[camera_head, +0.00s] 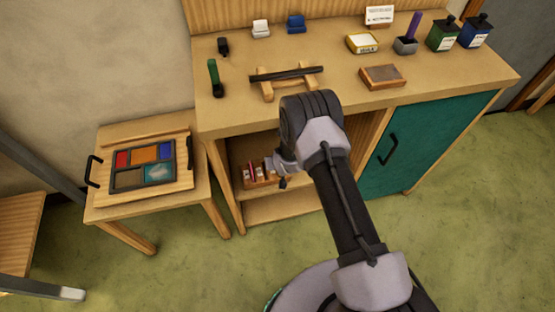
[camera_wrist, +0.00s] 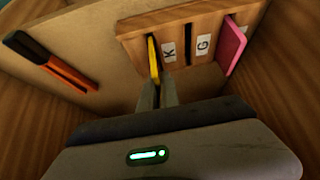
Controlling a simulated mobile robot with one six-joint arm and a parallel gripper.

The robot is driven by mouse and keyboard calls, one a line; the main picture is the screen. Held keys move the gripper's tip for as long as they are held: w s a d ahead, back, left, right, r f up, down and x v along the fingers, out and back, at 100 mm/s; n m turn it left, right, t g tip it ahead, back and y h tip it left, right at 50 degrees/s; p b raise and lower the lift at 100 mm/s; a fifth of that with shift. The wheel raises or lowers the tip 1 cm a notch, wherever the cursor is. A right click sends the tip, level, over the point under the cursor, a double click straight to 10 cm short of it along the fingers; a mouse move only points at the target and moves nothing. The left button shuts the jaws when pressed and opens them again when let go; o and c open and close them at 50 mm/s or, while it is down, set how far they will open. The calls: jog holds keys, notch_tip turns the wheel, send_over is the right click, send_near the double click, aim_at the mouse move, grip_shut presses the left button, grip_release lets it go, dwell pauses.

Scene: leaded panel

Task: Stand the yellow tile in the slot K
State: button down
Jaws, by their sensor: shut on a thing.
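The yellow tile (camera_wrist: 153,58) stands on edge at the wooden rack's (camera_wrist: 183,16) leftmost visible slot, directly left of the label K (camera_wrist: 169,53). My gripper (camera_wrist: 158,92) is shut on its near end. How deep the tile sits in the slot is hard to tell. An empty dark slot (camera_wrist: 188,42) lies between the labels K and G (camera_wrist: 203,45). A pink tile (camera_wrist: 235,42) stands right of G. In the head view the rack (camera_head: 262,184) is inside the cabinet's open bay, with my gripper (camera_head: 281,169) at its right side.
An orange and black tool (camera_wrist: 52,64) lies on the shelf left of the rack. Wooden bay walls stand close on both sides. The counter (camera_head: 335,107) above holds a dark bar (camera_head: 287,74) on a stand. A side table (camera_head: 110,213) carries a framed colored panel (camera_head: 142,165).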

jog(key=shift+f, duration=1.05)
jog(key=c, duration=1.5)
grip_release()
jog(key=p+v, duration=0.7)
jog(key=v, duration=1)
jog(key=shift+r+p, duration=0.25)
jog(key=shift+p, duration=0.15)
